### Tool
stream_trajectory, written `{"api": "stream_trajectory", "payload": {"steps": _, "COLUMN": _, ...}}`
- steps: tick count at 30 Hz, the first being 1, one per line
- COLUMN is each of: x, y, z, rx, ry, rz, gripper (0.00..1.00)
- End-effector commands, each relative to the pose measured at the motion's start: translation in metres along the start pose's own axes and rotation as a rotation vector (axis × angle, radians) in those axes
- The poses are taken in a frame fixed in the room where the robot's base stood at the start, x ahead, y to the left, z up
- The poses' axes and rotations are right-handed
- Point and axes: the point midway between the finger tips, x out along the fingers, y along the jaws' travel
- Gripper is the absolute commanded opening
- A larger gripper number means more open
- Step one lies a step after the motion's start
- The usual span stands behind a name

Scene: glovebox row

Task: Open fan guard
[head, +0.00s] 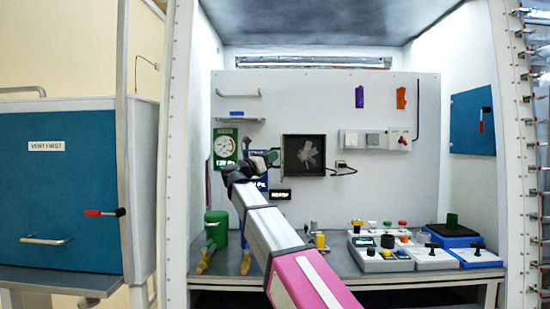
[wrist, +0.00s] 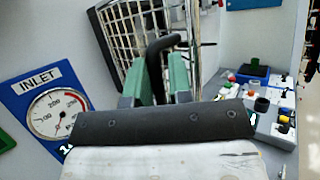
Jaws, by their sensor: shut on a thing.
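The fan (head: 308,154) sits in a dark square frame on the back wall in the head view. In the wrist view the fan guard (wrist: 121,42) is a pale wire grille, tilted in the picture, just beyond my fingers. A black bent handle (wrist: 160,43) stands out in front of it. My gripper (wrist: 158,74) has green fingers on either side of the handle and is shut on it. In the head view my gripper (head: 268,157) is at the left side of the fan frame. I cannot tell how far the guard stands open.
An inlet gauge (wrist: 52,112) is left of my gripper in the wrist view. A green-framed gauge (head: 225,145) hangs on the back wall. A switch panel (head: 365,139) is right of the fan. Control boxes (head: 387,262) stand on the bench at right, and a green canister (head: 216,228) at left.

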Motion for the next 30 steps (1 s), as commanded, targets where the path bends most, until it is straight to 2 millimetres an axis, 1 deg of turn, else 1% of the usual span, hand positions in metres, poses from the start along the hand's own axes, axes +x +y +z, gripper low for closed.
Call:
{"api": "stream_trajectory", "payload": {"steps": 1, "x": 0.0054, "y": 0.0155, "z": 0.0045, "rx": -0.002, "ry": -0.006, "rz": 0.023, "gripper": 0.0}}
{"api": "stream_trajectory", "payload": {"steps": 16, "x": 0.0056, "y": 0.018, "z": 0.0036, "rx": -0.002, "ry": -0.002, "rz": 0.022, "gripper": 0.0}}
{"api": "stream_trajectory", "payload": {"steps": 17, "x": 0.0056, "y": 0.018, "z": 0.0035, "rx": -0.002, "ry": -0.002, "rz": 0.022, "gripper": 0.3}}
{"api": "stream_trajectory", "payload": {"steps": 18, "x": 0.0056, "y": 0.0179, "z": 0.0035, "rx": -0.002, "ry": -0.002, "rz": 0.022, "gripper": 0.37}}
{"api": "stream_trajectory", "payload": {"steps": 30, "x": 0.003, "y": 0.0143, "z": 0.003, "rx": -0.003, "ry": -0.005, "rz": 0.024, "gripper": 0.37}}
